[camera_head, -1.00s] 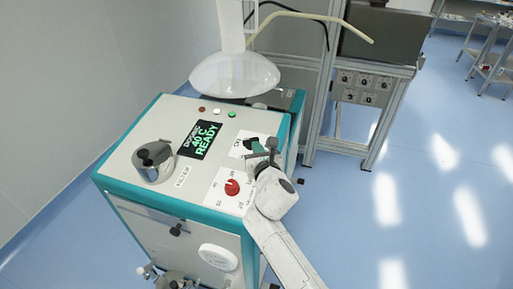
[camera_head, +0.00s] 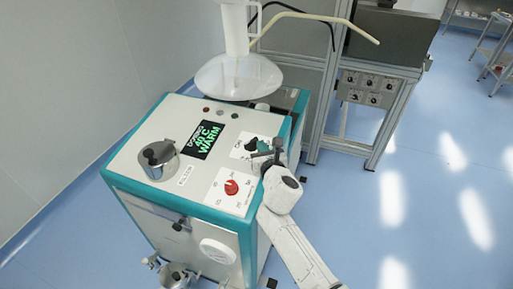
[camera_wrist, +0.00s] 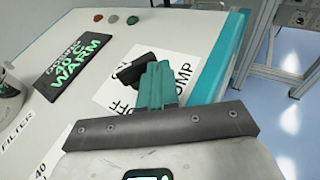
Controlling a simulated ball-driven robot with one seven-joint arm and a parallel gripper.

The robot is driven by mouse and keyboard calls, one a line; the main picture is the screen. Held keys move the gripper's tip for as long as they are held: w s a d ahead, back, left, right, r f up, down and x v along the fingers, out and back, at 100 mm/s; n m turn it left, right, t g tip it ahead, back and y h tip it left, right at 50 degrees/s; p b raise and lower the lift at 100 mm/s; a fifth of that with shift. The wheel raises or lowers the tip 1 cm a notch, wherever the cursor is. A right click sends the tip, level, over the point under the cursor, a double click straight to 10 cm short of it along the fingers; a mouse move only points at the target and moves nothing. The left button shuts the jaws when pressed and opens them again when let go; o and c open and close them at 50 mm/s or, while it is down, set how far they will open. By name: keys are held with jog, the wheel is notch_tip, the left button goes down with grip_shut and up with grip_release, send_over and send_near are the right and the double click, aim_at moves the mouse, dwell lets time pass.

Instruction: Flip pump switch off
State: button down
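The pump switch is a black knob (camera_wrist: 132,72) on a white label plate (camera_wrist: 110,92) on the machine's top. In the wrist view it lies slanted, and part of it is hidden by my fingers. "OFF" and part of "PUMP" are readable on the plate. My gripper (camera_wrist: 158,80) has teal fingers close together, shut, right beside the knob; I cannot tell whether they touch it. In the head view my gripper (camera_head: 257,147) is over the pump plate (camera_head: 246,155), hiding much of the switch.
A display (camera_head: 205,139) reads "40 C WARM". A red knob (camera_head: 231,187) is on a plate nearer the front. Open blue floor (camera_head: 440,210) lies to the right.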

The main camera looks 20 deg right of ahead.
jog(key=shift+w+d+r+p, duration=0.15)
jog(key=shift+w+d+p, duration=0.2)
jog(key=shift+w+d, duration=0.5)
dwell(1.3)
